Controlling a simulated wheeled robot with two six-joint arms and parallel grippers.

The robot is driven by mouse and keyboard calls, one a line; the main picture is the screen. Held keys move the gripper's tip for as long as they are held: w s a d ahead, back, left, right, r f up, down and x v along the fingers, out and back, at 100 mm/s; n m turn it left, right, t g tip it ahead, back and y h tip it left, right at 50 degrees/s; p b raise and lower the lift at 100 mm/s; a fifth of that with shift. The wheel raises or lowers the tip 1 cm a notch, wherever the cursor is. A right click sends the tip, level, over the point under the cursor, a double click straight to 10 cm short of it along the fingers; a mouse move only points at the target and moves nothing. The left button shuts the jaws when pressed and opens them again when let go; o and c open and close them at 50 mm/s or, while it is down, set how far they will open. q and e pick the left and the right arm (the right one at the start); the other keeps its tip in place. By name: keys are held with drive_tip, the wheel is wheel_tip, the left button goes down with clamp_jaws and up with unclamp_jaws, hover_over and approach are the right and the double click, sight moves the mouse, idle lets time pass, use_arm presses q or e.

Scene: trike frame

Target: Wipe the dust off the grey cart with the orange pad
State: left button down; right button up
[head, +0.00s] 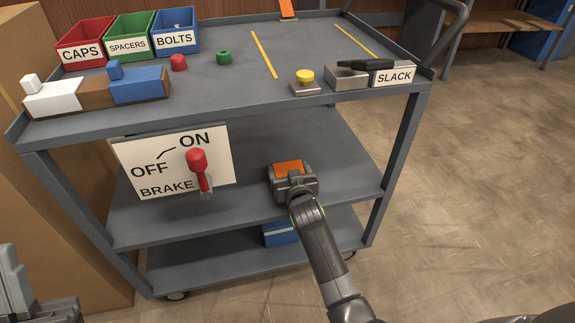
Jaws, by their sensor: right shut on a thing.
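The grey cart (330,154) has a top tray, a middle shelf and a bottom shelf. My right gripper (294,182) reaches in at the middle shelf from the front and is shut on the orange pad (291,167). The pad's orange face shows above the grey jaws; I cannot tell whether the pad touches the shelf. I cannot make out clear dust on the grey surfaces. A grey part of my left gripper (14,282) shows at the lower left corner, away from the cart; its jaws cannot be read.
A BRAKE sign (217,172) with a red lever (198,166) hangs at the cart's front left. The top tray holds labelled bins (128,38), blocks, a yellow button (305,77) and a SLACK fixture (393,76). A blue box (281,234) sits on the bottom shelf. Floor at right is clear.

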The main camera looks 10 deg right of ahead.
drive_tip(key=shift+s+f+p, duration=0.1)
drive_tip(key=shift+s+p, duration=0.95)
drive_tip(key=shift+s, duration=0.5)
drive_tip(key=shift+s+f, duration=0.15)
drive_tip(key=shift+s, duration=0.3)
drive_tip(key=shift+s+d+p, duration=0.1)
drive_tip(key=shift+s+p, duration=0.95)
drive_tip(key=shift+s+f+p, duration=0.2)
drive_tip(key=shift+s+p, duration=0.1)
drive_tip(key=shift+s, duration=0.4)
drive_tip(key=shift+r, duration=0.1)
wheel_tip(320, 180, up, 6)
drive_tip(key=p, duration=0.5)
drive_tip(key=shift+p, duration=0.4)
wheel_tip(320, 180, up, 3)
drive_tip(key=p, duration=0.3)
